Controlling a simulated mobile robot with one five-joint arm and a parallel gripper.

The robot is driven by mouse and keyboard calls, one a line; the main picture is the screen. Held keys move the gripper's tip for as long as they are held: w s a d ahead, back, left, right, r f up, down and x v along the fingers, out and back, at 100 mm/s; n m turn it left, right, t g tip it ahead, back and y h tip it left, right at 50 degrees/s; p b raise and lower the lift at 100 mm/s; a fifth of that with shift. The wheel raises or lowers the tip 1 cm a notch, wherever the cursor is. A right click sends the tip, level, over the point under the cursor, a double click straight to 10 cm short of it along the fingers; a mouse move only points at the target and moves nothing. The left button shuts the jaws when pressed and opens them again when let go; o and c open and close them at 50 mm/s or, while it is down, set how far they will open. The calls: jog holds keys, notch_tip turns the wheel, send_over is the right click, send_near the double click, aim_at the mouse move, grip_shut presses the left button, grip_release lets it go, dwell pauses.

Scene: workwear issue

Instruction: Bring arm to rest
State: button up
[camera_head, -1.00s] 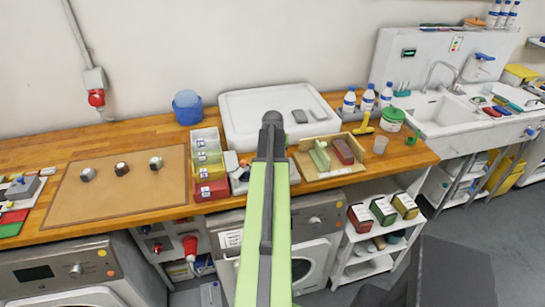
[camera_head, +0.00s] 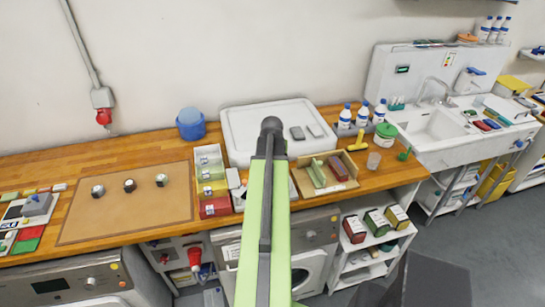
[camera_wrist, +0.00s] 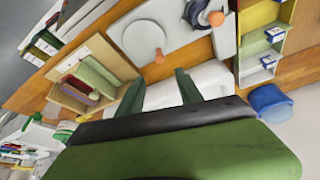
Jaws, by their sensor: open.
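My green and dark arm (camera_head: 263,220) reaches up the middle of the head view, over the front of the workbench and toward the white tray (camera_head: 235,140). My gripper is hidden in the head view. In the wrist view my gripper (camera_wrist: 160,91) shows two dark green fingers spread apart, with nothing between them. The white tray's surface (camera_wrist: 208,78) shows behind the fingers, apart from them.
A wooden box (camera_head: 300,180) with green and red blocks is right of the arm. Coloured bins (camera_head: 212,207) and a blue bucket (camera_head: 190,124) are left. Bottles and a sink (camera_head: 435,127) stand right. A shelf cart (camera_head: 352,270) stands below.

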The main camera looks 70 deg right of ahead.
jog(key=p+v, duration=0.2)
jog(key=v, duration=0.2)
jog(key=shift+a+r, duration=0.1)
jog(key=shift+r, duration=0.1)
jog(key=w+a+f+n+t+b, duration=0.1)
jog(key=w+a+f+n+b, duration=0.15)
jog(key=w+a, duration=0.5)
jog(key=w+a+f+n+b, duration=0.1)
jog(key=w+a+f+b, duration=0.2)
jog(key=w, duration=0.7)
jog(key=w+a+f+n+y+b, duration=0.1)
jog(key=w+a+f+n+b, duration=0.1)
jog(key=w+a, duration=0.55)
jog(key=w+a+f+n+y+b, duration=0.1)
jog(key=w+a+f+n+b, duration=0.3)
jog(key=a, duration=0.7)
jog(key=w+a+f+y, duration=0.15)
jog(key=w+a, duration=0.25)
jog(key=a, duration=1)
jog(key=s+a+f+n+g+b, duration=0.1)
jog(key=s+a+f+n+b, duration=0.1)
jog(key=a, duration=0.7)
jog(key=s+a+f+n+g+b, duration=0.1)
jog(key=s+a, duration=0.3)
jog(key=a, duration=0.5)
jog(key=shift+s+f+n+g+b, duration=0.3)
jog(key=shift+f+n+g+b, duration=0.15)
jog(key=shift+f, duration=0.4)
